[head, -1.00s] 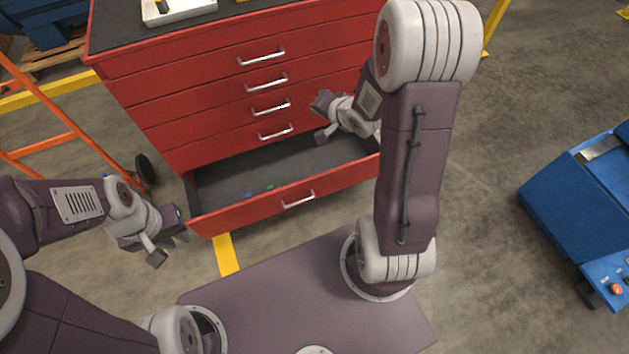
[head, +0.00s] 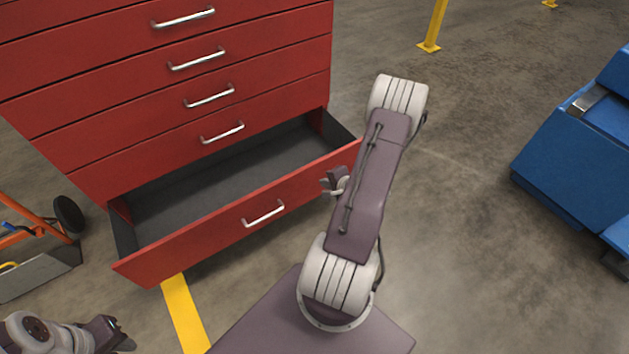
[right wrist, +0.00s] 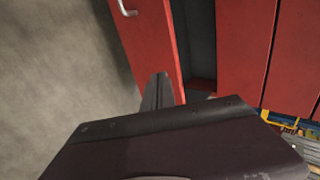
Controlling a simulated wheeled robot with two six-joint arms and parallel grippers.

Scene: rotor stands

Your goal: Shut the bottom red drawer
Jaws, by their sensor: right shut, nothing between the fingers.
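The bottom red drawer (head: 195,234) stands pulled out of the red cabinet (head: 290,70), with its dark inside (head: 215,180) showing and a silver handle (head: 264,213) on its front. My right gripper (head: 328,184) is shut and empty, near the right end of the drawer front and partly hidden by my forearm. In the right wrist view its fingers (right wrist: 157,90) are close to the red drawer front (right wrist: 150,45); I cannot tell if they touch. My left gripper (head: 120,337) is low at the left, away from the drawer; its jaws are unclear.
The drawers above are closed. An orange hand truck (head: 25,235) stands left of the cabinet. A blue machine (head: 570,150) is at the right, and a yellow post (head: 434,25) stands behind. Open concrete floor lies right of my right arm.

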